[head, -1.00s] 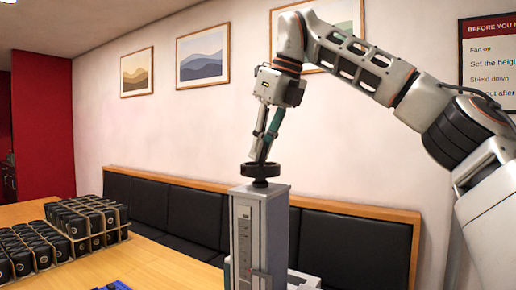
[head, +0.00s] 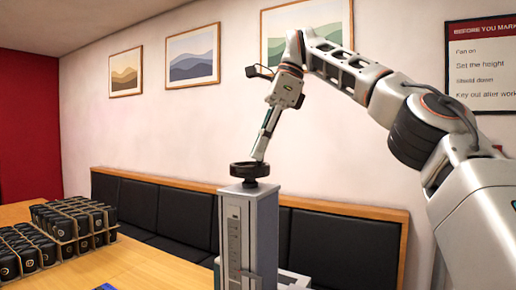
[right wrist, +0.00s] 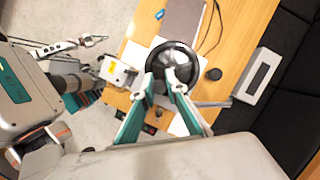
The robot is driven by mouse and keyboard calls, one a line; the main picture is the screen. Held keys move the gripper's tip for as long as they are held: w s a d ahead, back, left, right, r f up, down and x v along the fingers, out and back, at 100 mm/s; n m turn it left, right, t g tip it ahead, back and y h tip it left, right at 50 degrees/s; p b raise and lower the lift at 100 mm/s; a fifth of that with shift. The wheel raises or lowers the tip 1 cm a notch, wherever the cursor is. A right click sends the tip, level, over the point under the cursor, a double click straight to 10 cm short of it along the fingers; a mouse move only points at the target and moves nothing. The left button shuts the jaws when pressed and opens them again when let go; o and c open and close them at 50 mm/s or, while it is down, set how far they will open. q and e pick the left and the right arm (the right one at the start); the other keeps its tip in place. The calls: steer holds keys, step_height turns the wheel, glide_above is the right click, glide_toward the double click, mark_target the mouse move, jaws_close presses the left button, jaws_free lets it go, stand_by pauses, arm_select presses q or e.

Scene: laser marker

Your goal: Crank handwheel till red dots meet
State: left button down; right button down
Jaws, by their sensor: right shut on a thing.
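The black handwheel (head: 250,170) lies flat on top of the grey upright column (head: 264,225), which has a scale on its front face. The wheel also shows in the right wrist view (right wrist: 187,54). My right gripper (head: 258,157) reaches down to the wheel's rim from above, tilted. In the right wrist view, its green-sided fingers (right wrist: 165,84) are closed together at the near side of the wheel, shut on its handle, which they mostly hide. A small gripper at upper left of that view looks like my left gripper (right wrist: 96,41); its opening is unclear. I cannot make out the red dots.
Black cups in cardboard carriers (head: 75,225) stand on the wooden table (head: 95,268) at left. A blue item (head: 104,287) lies at the front edge of the view. A black padded bench (head: 335,240) runs along the wall behind the column.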

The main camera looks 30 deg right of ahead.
steer(key=shift+w+d+n+g, duration=0.1)
steer(key=shift+d+n+g, duration=0.2)
steer(key=shift+n, duration=0.6)
steer(key=c, duration=2)
jaws_free()
steer(key=shift+a+m, duration=0.15)
steer(key=shift+m, duration=0.45)
